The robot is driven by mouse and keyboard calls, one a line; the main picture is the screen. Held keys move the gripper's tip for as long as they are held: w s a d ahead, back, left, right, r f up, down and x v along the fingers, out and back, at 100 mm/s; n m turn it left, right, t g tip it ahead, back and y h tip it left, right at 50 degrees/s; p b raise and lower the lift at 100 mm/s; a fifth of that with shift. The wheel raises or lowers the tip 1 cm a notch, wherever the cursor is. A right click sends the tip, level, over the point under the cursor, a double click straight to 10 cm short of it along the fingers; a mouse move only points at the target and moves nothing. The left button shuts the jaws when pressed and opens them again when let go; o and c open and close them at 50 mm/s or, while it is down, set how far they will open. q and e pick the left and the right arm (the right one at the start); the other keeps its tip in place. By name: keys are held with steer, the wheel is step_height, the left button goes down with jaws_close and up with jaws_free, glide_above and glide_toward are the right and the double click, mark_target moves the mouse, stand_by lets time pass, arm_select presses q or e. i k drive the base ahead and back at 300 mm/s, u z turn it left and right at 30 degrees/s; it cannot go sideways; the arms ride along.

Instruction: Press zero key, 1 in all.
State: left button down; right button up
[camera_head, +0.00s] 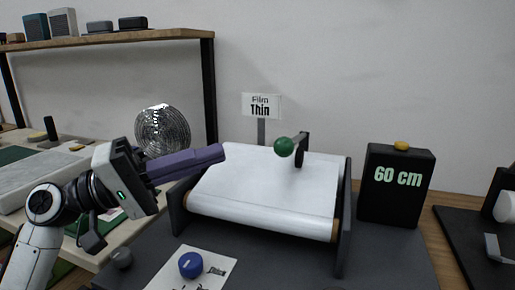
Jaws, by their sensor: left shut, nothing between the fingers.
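A dark box (392,200) with a lit "60 cm" readout stands at the right of the dark machine base. A small yellow key (401,146) sits on its top; I cannot read any mark on it, so I cannot tell whether it is the zero key. My left gripper (221,153) comes in from the left with its purple fingers shut and empty. Its tips are over the left back part of the white film, well left of the box and key. My right gripper is out of view.
A roller frame holds the white film sheet (260,190), with a green ball knob (284,147) on a dark lever behind it. A "Film Thin" sign (262,106) stands behind. A blue knob (191,264) is in front, and a wire-guarded fan (162,130) is behind my gripper.

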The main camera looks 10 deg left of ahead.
mark_target(399, 145)
steer(key=k, duration=1)
